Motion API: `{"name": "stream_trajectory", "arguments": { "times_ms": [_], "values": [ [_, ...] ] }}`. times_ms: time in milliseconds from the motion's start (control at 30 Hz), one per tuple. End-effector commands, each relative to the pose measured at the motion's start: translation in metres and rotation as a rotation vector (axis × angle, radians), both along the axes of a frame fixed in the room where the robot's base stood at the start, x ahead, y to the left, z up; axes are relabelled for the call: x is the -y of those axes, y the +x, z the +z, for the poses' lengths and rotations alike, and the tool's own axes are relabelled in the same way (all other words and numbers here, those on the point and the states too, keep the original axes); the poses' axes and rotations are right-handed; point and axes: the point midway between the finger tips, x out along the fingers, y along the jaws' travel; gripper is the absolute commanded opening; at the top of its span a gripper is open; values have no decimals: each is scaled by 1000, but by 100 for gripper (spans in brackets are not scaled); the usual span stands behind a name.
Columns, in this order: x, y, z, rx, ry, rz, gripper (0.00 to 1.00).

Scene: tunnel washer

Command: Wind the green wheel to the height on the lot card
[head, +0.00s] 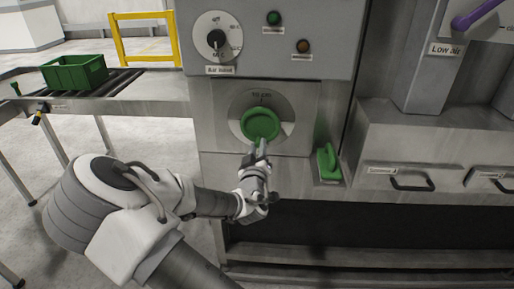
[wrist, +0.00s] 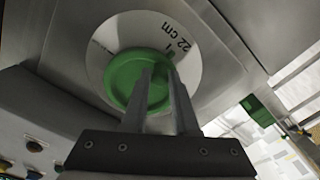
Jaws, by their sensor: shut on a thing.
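The green wheel (head: 261,124) sits on a round pale dial plate on the front of the grey machine. In the wrist view the green wheel (wrist: 138,80) fills the middle, and the plate behind it (wrist: 200,62) carries the marking "22 cm" near its rim. My gripper (head: 262,146) is at the lower edge of the wheel. In the wrist view its two fingers (wrist: 163,75) reach to the wheel's rim and are shut on it. The fingers hide part of the wheel. I cannot make out a lot card in either view.
A dial labelled "Air inlet" (head: 216,38) is above left of the wheel. A green handled object (head: 327,163) is at the right. Drawers (head: 410,180) stand further right. A green crate (head: 75,72) sits on a roller conveyor at the left.

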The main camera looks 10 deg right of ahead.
Motion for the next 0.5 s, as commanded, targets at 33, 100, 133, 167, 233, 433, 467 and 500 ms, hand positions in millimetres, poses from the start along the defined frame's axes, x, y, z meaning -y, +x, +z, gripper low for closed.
{"name": "stream_trajectory", "arguments": {
  "times_ms": [33, 100, 133, 167, 233, 433, 467, 500],
  "values": [
    [5, -2, -1, -4, 0, -14, 0],
    [5, -2, -1, -4, 0, -14, 0],
    [5, -2, -1, -4, 1, -14, 0],
    [5, -2, -1, -4, 1, -14, 0],
    [6, -2, -1, -3, 1, -14, 0],
    [4, -2, 0, -2, 2, -10, 57],
    [4, -1, 0, -2, 2, -9, 57],
    [3, -1, 0, -1, 1, -8, 57]
  ]
}}
